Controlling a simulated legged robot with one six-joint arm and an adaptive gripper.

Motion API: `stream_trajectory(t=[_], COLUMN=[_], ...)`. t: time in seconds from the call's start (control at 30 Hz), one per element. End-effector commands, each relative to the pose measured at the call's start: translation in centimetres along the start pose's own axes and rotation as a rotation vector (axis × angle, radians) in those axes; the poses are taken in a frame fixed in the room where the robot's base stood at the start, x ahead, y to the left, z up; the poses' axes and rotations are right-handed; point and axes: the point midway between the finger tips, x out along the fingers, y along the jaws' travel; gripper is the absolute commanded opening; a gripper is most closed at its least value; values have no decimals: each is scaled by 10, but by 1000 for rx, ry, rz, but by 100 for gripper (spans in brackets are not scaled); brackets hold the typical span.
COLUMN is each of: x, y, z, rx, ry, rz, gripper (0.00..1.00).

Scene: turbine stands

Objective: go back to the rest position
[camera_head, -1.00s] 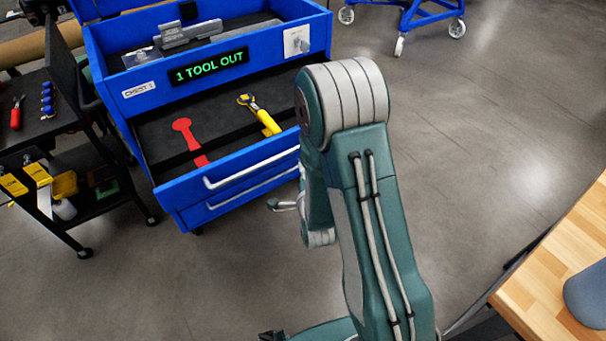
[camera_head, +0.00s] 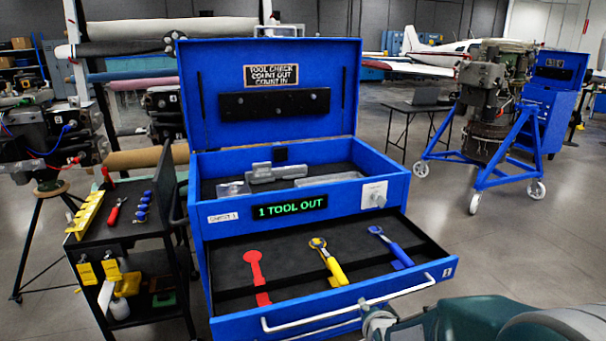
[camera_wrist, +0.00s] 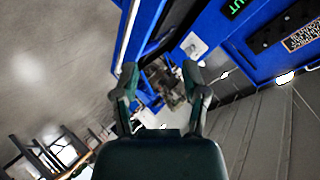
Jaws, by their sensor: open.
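My gripper (camera_wrist: 160,84) is open in the wrist view, its two fingers apart with nothing between them. In the drawer are a red wrench-shaped patch (camera_head: 256,275), a yellow-handled tool (camera_head: 328,262) and a blue-handled tool (camera_head: 390,246). The chest's display (camera_head: 290,206) reads "1 TOOL OUT".
A black cart (camera_head: 130,240) with red, blue and yellow items stands left of the chest. An engine on a blue wheeled stand (camera_head: 488,165) is behind at the right. A black table (camera_head: 425,108) holds a laptop. Grey floor (camera_head: 520,240) is clear at the right.

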Motion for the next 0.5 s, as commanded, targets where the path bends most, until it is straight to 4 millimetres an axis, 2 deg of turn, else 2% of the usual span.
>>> stream_trajectory(t=[0.03,0.23,0.5], x=[-14,-69,-156], y=[-6,-14,-8], z=[-5,-11,-10], rx=[-51,-277,-585], ry=[-16,-119,-275], rz=[12,88,168], gripper=[57,57,57])
